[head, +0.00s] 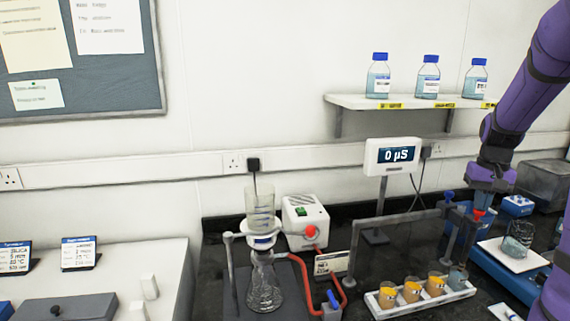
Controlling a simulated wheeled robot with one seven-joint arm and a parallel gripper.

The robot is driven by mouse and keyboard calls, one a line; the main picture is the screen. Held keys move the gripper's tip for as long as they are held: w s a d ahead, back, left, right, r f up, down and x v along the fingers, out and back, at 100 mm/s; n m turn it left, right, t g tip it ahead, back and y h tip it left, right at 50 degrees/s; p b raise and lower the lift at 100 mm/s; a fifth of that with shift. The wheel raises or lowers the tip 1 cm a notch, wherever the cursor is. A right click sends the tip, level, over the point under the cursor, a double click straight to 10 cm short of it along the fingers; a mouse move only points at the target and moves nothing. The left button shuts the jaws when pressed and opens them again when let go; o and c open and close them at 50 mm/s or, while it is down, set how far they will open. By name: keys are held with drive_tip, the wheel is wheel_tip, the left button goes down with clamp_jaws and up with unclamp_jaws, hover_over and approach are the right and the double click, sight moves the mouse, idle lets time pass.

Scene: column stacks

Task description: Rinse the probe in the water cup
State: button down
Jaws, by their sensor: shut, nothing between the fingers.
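A white tray (374,308) at the lower right holds a row of several small cups. Most hold something orange; the one at the right end is a blue-grey cup (457,279), which looks like the water cup. A white meter (392,156) on a stand behind reads 0 µS, with a dark cable at its right. I cannot make out the probe clearly. My gripper (490,188) is at the right, above and behind the tray, pointing down beside the blue and red handles. It is shut and empty; its fingertips are small and hard to see.
A grey bar (400,222) on posts spans behind the tray. A glass funnel and flask (264,285) with a red hose stand left of it. A blue balance (497,272) with a white dish is at the right. Bottles stand on a wall shelf (357,102).

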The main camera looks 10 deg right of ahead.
sight(478, 215)
drive_tip(key=shift+f, duration=1.9)
drive_tip(key=shift+r, duration=3.55)
drive_tip(key=shift+a+r, duration=0.1)
drive_tip(key=shift+a, duration=0.05)
drive_tip(key=s+a+r+n+t, duration=0.1)
drive_tip(key=s+a+r, duration=0.2)
drive_tip(key=a, duration=0.5)
drive_tip(key=s+a+r+n+t, duration=0.1)
drive_tip(key=s+a+r+n, duration=0.2)
drive_tip(key=a, duration=0.5)
drive_tip(key=s+a+r+t, duration=0.2)
drive_tip(key=s+a+r, duration=0.2)
drive_tip(key=a, duration=0.4)
drive_tip(key=s+a+f+n+t, duration=0.1)
drive_tip(key=s+a+n, duration=0.1)
drive_tip(key=s+a, duration=0.4)
drive_tip(key=shift+s, duration=1.25)
